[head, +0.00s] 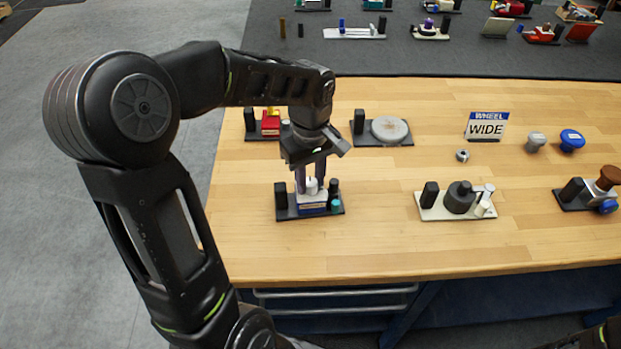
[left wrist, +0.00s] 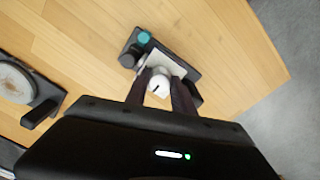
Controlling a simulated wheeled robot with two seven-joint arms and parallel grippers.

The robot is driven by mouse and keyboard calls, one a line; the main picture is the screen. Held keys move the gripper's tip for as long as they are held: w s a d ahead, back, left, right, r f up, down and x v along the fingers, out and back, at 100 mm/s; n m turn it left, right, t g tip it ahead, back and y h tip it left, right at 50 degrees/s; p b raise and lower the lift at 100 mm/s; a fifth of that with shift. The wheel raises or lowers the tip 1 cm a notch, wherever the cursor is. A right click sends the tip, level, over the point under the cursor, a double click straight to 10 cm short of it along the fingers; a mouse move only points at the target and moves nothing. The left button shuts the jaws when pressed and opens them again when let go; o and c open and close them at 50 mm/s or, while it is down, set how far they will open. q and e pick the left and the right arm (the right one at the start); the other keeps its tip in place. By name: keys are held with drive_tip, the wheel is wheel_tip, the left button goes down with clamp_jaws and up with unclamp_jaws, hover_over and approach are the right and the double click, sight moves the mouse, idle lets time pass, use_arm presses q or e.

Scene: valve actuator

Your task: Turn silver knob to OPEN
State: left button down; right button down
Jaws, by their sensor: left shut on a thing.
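A teal cap (head: 336,204) and a black post (head: 334,187) stand beside the knob on the same plate. No OPEN lettering is readable. My right gripper is out of view.
Other units stand on the wooden table (head: 380,245): a red one (head: 270,124) behind, a grey disc (head: 389,130), and a cream plate with a dark knob (head: 459,198) to the right. A sign (head: 486,126) reads "WHEEL WIDE". Loose grey (head: 536,141) and blue (head: 571,139) knobs stand at right.

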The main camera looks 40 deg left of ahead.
sight(310, 182)
use_arm(q)
drive_tip(key=m, duration=0.3)
drive_tip(key=shift+m+b, duration=0.3)
drive_tip(key=m, duration=0.4)
drive_tip(key=shift+m, duration=0.3)
drive_tip(key=m, duration=0.4)
drive_tip(key=shift+m+b, duration=0.3)
drive_tip(key=m, duration=0.4)
drive_tip(key=shift+m, duration=0.3)
drive_tip(key=c, duration=1.1)
unclamp_jaws()
drive_tip(key=shift+o, duration=0.2)
drive_tip(key=shift+r+b, duration=0.35)
drive_tip(key=shift+r, duration=3.55)
